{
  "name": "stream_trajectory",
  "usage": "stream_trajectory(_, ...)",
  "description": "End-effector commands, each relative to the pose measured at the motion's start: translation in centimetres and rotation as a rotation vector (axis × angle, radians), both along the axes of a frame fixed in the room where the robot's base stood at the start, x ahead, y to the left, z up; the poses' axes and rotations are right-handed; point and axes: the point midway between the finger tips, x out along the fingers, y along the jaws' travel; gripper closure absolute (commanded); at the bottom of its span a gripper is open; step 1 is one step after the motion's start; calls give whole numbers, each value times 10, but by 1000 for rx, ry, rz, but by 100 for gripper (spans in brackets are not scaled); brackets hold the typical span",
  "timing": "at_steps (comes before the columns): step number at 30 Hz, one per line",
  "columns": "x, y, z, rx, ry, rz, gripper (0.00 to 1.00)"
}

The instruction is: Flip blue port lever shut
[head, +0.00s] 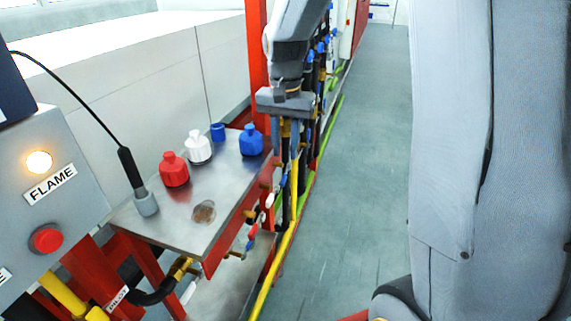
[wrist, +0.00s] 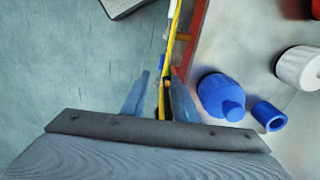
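Several small valves with coloured handles line the front edge of the metal shelf. A small blue lever (head: 250,245) shows among them in the head view, low near the shelf's near corner; its exact angle is too small to tell. My gripper (head: 291,150) points down just off the shelf's edge, farther along than that lever. In the wrist view my gripper (wrist: 160,95) has its two fingers apart, with a yellow pipe and a dark fitting seen between and beyond them. I cannot tell whether the fingers touch anything.
The metal shelf (head: 190,222) carries a red bottle (head: 174,169), a white bottle (head: 198,146), a blue bottle (head: 251,140) and a blue cup (head: 217,132). A grey FLAME panel (head: 60,215) stands at left. A red post (head: 256,60) rises behind. Open floor (head: 360,180) lies right.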

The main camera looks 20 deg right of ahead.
Motion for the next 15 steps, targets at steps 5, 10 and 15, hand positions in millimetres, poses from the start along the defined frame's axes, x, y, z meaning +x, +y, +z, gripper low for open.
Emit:
stream_trajectory(5,5,0,-9,0,14,-32,73)
stream_trajectory(10,4,0,-35,1,17,-30,73)
stream_trajectory(15,4,0,-59,0,14,-29,73)
